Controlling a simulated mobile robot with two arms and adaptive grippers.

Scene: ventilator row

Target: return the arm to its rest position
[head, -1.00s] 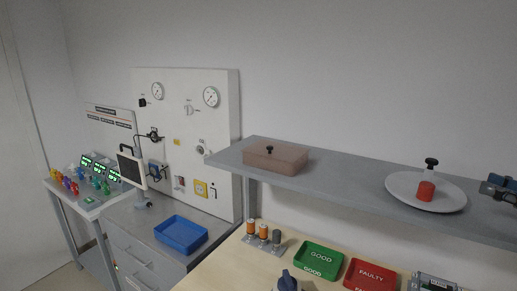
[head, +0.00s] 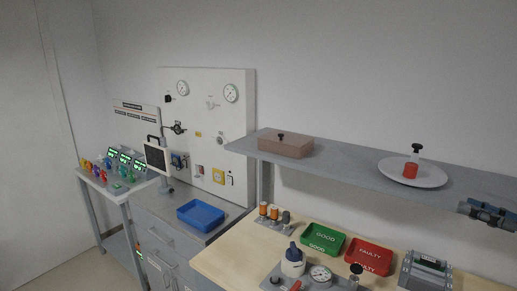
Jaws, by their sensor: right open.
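My right gripper (head: 484,212) shows at the right edge, dark grey and blue-grey, in front of the grey shelf's front edge. It is open, and nothing shows between its fingers. It is apart from the white plate (head: 430,180) on the shelf. Most of my right arm is outside the picture. My left gripper is not in view.
The shelf (head: 345,167) also holds a brown lidded box (head: 285,148). Below stand a green GOOD tray (head: 323,239), a red FAULTY tray (head: 368,257), a white blue-topped item (head: 293,262) and a gauge (head: 320,275). A blue tray (head: 201,216) sits left.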

